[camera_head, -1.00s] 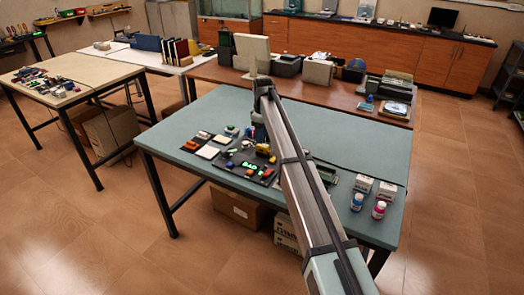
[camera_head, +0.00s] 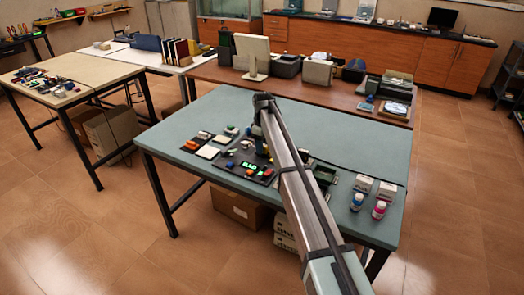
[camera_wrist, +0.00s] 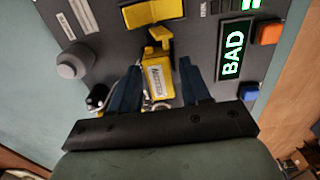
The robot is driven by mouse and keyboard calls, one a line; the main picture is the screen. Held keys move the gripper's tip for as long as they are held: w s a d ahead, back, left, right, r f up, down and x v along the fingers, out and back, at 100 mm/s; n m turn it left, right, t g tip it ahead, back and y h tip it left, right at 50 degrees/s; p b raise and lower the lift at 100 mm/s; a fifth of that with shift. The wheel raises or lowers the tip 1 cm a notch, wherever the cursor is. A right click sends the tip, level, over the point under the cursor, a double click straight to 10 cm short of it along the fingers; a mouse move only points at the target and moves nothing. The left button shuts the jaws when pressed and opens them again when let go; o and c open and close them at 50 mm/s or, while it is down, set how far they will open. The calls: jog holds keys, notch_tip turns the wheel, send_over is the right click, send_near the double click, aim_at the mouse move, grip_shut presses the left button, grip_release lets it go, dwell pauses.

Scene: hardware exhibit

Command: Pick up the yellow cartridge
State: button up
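The yellow cartridge (camera_wrist: 158,80) shows in the wrist view, with a pale printed label on its face. It sits at a dark grey panel (camera_wrist: 110,18). My gripper (camera_wrist: 159,64) is open, with one blue finger on each side of the cartridge and a gap visible on both sides. Whether the fingertips reach down to its full depth I cannot tell. In the head view my arm hides the cartridge, and my gripper is low over the panel on the teal table (camera_head: 200,120).
Beside the cartridge are another yellow block (camera_wrist: 152,12), a grey knob (camera_wrist: 73,61), a green "BAD" display (camera_wrist: 233,50) and an orange button (camera_wrist: 269,33). Two bottles (camera_head: 357,201) and two small boxes (camera_head: 363,183) stand at the table's right. The table's back left is clear.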

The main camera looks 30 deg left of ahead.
jog(key=c, duration=0.7)
jog(key=shift+r, duration=3.25)
